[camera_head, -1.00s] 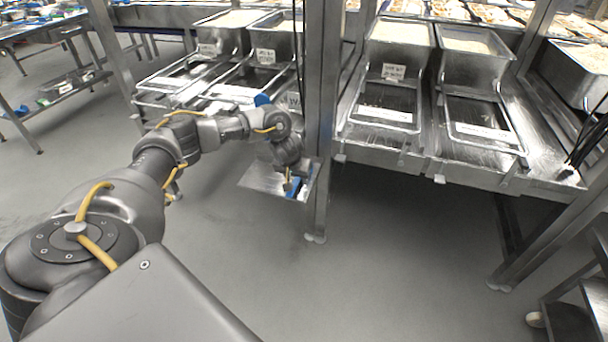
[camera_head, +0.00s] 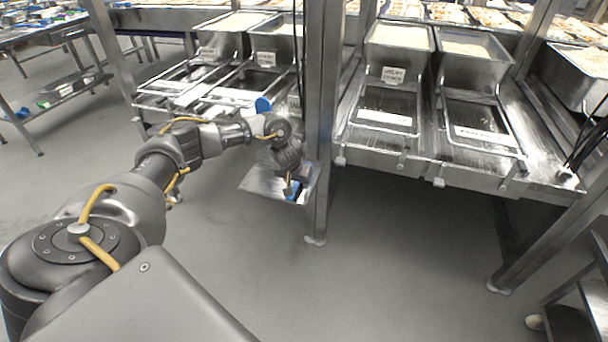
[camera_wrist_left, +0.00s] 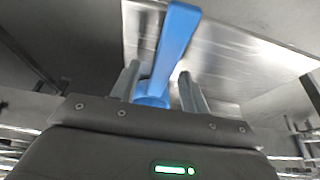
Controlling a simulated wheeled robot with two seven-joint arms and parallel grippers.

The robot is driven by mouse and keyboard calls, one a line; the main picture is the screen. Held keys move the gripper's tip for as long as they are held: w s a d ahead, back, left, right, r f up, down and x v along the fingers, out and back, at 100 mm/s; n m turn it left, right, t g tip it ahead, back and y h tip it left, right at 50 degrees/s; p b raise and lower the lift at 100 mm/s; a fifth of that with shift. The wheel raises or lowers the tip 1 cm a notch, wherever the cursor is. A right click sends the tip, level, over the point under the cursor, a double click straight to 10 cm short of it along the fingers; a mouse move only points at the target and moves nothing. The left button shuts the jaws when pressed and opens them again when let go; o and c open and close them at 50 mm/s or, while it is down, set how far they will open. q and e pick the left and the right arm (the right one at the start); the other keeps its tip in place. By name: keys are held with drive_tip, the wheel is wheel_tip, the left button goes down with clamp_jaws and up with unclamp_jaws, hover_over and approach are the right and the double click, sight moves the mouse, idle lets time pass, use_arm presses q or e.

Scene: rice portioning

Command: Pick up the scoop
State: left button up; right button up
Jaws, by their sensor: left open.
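The scoop has a blue handle, which lies between the two grey fingers of my left gripper in the left wrist view. The blue scoop handle (camera_wrist_left: 175,45) runs from the top of that view down into the gap between the fingers. My left gripper (camera_wrist_left: 158,88) is open around it, with a visible gap on the right side. In the head view the blue scoop (camera_head: 292,190) shows small just below my left gripper (camera_head: 289,178), over a small metal shelf. The scoop's bowl cannot be made out. My right gripper is not in view.
The small metal shelf (camera_head: 262,182) is fixed beside an upright steel post (camera_head: 318,120). Steel hoppers with rice (camera_head: 400,36) and trays (camera_head: 385,108) stand behind and to the right. The grey floor in front is clear.

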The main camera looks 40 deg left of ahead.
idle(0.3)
use_arm(q)
clamp_jaws()
idle(0.3)
